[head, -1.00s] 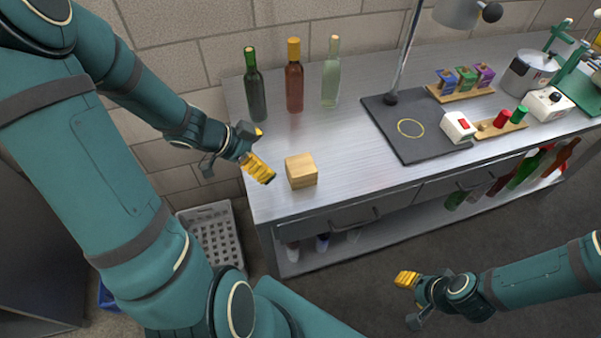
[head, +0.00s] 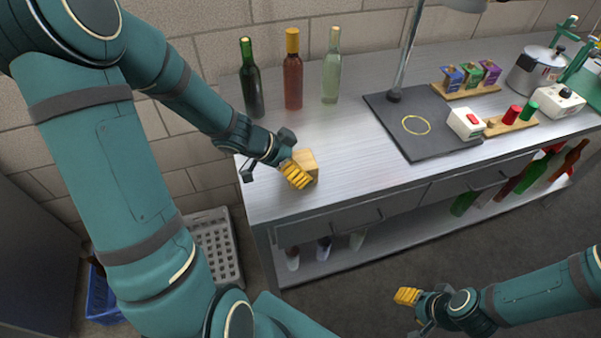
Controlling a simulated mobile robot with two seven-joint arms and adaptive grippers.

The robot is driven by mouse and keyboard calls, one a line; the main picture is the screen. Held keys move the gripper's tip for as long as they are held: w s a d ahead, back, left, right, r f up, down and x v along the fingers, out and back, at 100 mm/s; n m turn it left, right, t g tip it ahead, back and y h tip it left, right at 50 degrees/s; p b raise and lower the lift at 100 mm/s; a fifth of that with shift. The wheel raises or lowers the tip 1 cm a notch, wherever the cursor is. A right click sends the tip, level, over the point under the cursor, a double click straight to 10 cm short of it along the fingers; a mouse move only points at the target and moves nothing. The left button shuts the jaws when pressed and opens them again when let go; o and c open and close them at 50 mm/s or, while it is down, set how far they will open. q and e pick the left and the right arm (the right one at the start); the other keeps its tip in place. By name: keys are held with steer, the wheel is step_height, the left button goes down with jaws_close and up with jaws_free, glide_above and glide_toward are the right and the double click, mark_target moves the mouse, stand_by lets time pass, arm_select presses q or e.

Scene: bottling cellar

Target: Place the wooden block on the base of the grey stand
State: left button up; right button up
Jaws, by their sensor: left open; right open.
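The wooden block (head: 307,159) sits on the left end of the metal bench, partly hidden by my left gripper. My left gripper (head: 296,174) is open, its yellow fingers in front of the block; I cannot tell whether they touch it. The grey stand's dark flat base (head: 422,146) lies on the bench to the right, with a yellow ring (head: 416,125) marked on it. A metal post rises from its back left. My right gripper (head: 408,297) is open and empty, in front of the bench over the floor.
A green bottle (head: 251,82), a brown bottle (head: 293,75) and a clear bottle (head: 331,70) stand behind the block. A white box with a red switch (head: 466,123) is at the base's right edge. The bench top (head: 345,150) between block and base is clear.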

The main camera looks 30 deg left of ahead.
arm_select(q)
steer(key=shift+w, duration=0.1)
steer(key=shift+c, duration=0.6)
steer(key=c, duration=1.1)
steer(key=shift+o, duration=0.2)
steer(key=shift+r+p, duration=0.85)
steer(key=shift+r, duration=0.05)
step_height(320, 180, up, 2)
steer(key=shift+p, duration=0.85)
steer(key=s+a+p, duration=0.4)
steer(key=s+a, duration=0.7)
steer(key=s, duration=0.2)
steer(key=shift+s+a+f, duration=0.15)
steer(key=shift+s+a, duration=0.2)
steer(key=shift+s, duration=0.05)
